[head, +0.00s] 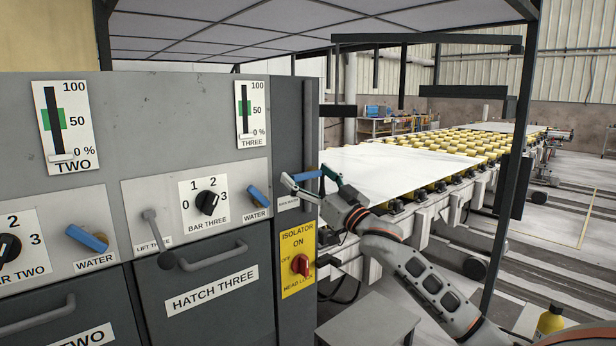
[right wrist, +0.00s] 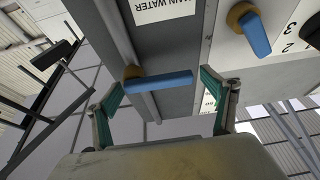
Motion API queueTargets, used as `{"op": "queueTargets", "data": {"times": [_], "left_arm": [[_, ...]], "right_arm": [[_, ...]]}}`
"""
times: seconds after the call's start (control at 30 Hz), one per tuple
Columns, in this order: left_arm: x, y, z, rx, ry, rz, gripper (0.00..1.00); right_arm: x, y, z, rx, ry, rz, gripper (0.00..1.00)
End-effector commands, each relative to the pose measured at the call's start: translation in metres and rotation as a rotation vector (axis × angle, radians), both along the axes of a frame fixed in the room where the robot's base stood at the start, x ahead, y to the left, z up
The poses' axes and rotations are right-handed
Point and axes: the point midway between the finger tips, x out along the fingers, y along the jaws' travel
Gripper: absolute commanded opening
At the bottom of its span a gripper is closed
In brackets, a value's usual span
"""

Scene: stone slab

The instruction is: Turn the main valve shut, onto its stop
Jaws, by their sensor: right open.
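The main valve is a blue lever (head: 307,175) on a brass hub, by the MAIN WATER label (head: 287,204) on the narrow panel at the cabinet's right edge. In the head view the lever points right, roughly level. My right gripper (head: 306,183) is open at the lever, with a finger to either side. In the right wrist view the lever (right wrist: 165,81) lies between the open fingers (right wrist: 162,92), near the tips, with gaps showing at both ends. I cannot tell whether any part touches. My left gripper is not in view.
A red isolator switch (head: 300,265) on a yellow plate sits below the valve. A blue bar three water lever (head: 258,196) is close on the left; hatch three's handle (head: 205,258) juts out lower. A white slab (head: 385,165) lies on the roller line to the right.

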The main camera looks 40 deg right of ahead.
Motion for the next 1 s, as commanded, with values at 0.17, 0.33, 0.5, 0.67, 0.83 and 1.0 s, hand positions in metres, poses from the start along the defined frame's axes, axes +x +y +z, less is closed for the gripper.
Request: {"op": "queueTargets", "data": {"times": [0.17,0.33,0.5,0.67,0.83,1.0], "left_arm": [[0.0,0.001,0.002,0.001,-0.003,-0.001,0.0],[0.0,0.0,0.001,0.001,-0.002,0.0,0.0],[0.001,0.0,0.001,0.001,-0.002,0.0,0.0],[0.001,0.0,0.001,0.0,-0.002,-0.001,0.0],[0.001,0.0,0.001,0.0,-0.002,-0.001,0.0],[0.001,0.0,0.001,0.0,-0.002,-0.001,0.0]], "right_arm": [[-0.005,-0.001,-0.001,0.0,0.0,0.0,0.84],[-0.021,-0.002,-0.009,0.0,0.001,-0.001,0.84],[-0.045,-0.004,-0.019,0.0,0.001,0.0,0.84],[-0.067,-0.006,-0.029,0.002,0.002,0.001,0.84],[-0.088,-0.007,-0.037,0.001,0.002,0.002,0.84],[-0.103,-0.009,-0.043,0.0,0.002,0.001,0.84]]}}
